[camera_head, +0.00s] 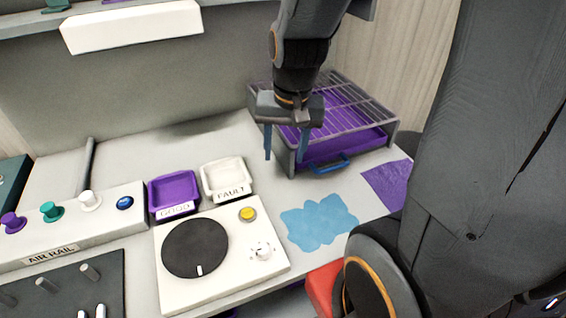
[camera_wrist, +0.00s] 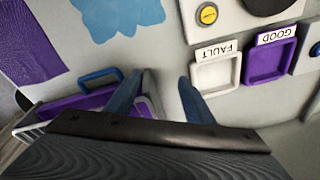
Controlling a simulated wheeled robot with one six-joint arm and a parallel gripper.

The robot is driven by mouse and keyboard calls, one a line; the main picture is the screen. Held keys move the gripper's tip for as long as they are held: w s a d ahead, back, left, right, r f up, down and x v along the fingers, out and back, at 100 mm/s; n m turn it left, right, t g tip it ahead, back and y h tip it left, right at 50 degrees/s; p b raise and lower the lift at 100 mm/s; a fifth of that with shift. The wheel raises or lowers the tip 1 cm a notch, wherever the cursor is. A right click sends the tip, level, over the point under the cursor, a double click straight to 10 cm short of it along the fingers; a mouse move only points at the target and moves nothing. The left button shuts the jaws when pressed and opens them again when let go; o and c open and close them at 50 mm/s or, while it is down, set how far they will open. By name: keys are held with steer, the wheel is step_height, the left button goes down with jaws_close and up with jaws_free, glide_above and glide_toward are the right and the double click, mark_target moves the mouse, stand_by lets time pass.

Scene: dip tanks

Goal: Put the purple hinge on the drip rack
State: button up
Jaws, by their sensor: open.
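The drip rack (camera_head: 345,97) is a grey wire grid on a frame at the back right of the bench. A purple tray (camera_head: 347,146) with a blue handle sits under it. My gripper (camera_head: 285,150) is open and points down at the rack's front left corner, with nothing visible between its blue fingers. In the wrist view my gripper (camera_wrist: 160,80) also shows empty, with the purple tray below left. I cannot make out the purple hinge in either view. My gripper covers part of the rack.
A purple GOOD bin (camera_head: 174,190) and a white FAULT bin (camera_head: 227,178) stand left of the rack. In front is a white unit (camera_head: 222,285) with a black disc. A blue patch (camera_head: 318,225) and a purple patch (camera_head: 388,184) lie flat. The AIR RAIL (camera_head: 75,240) is left.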

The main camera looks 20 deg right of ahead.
steer(key=s+n, duration=0.1)
steer(key=a+f+n, duration=0.1)
steer(key=n, duration=0.1)
steer(key=s+n, duration=0.1)
steer(key=shift+s+a+f+n, duration=0.25)
steer(key=shift+s+n, duration=0.1)
steer(key=shift+n, duration=0.05)
steer(key=shift+f, duration=0.1)
steer(key=shift+f+b, duration=0.65)
